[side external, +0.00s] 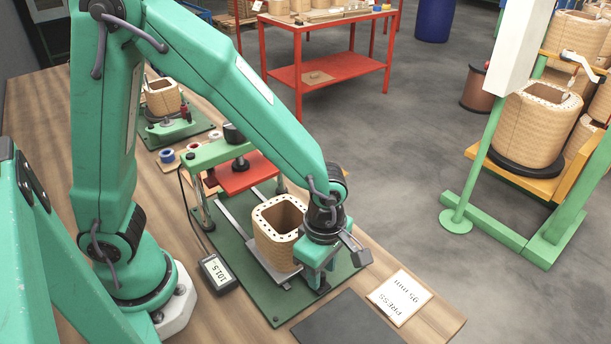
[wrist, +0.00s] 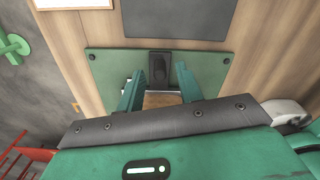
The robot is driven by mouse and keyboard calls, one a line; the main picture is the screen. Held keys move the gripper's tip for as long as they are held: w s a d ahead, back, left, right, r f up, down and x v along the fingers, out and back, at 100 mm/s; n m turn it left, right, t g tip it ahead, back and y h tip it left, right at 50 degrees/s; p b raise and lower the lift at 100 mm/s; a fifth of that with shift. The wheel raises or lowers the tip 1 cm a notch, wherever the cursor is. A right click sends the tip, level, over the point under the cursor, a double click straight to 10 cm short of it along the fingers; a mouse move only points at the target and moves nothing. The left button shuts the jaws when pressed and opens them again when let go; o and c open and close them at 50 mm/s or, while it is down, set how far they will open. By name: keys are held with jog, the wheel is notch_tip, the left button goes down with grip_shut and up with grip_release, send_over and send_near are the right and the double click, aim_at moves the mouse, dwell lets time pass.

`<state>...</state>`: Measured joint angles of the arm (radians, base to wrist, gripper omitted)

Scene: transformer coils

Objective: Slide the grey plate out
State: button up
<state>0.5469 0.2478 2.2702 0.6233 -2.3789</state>
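The grey plate (side external: 268,268) lies low on the green base (side external: 262,312) with a tan coil (side external: 275,240) standing upright on it. My gripper (side external: 318,278) is down at the plate's front end, beside the coil. In the wrist view its two green fingers (wrist: 159,74) stand apart on either side of a black upright handle (wrist: 160,66). A gap shows between the handle and each finger, so the gripper looks open. Most of the plate is hidden by the coil and by my gripper.
The press, with a red pressing plate (side external: 246,173) and green crossbar, stands behind the coil. A readout (side external: 217,271) shows 101.5. A dark mat (side external: 347,322) and a card reading PRESS 95 mm (side external: 399,297) lie in front. The bench edge is beyond the card.

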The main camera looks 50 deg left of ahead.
jog(key=shift+r, duration=2.85)
jog(key=shift+a+r+m, duration=0.3)
jog(key=shift+a+r, duration=0.05)
jog(key=s+a+r+m+t, duration=0.2)
jog(key=s+a+r+m, duration=0.1)
jog(key=a+r+m, duration=0.3)
jog(key=s+a+r+m+t, duration=0.3)
jog(key=a+r+m, duration=0.4)
jog(key=a+m, duration=0.3)
jog(key=m, duration=0.4)
jog(key=shift+a+r+t, duration=0.15)
jog(key=shift+a+t, duration=0.15)
jog(key=shift+a, duration=0.05)
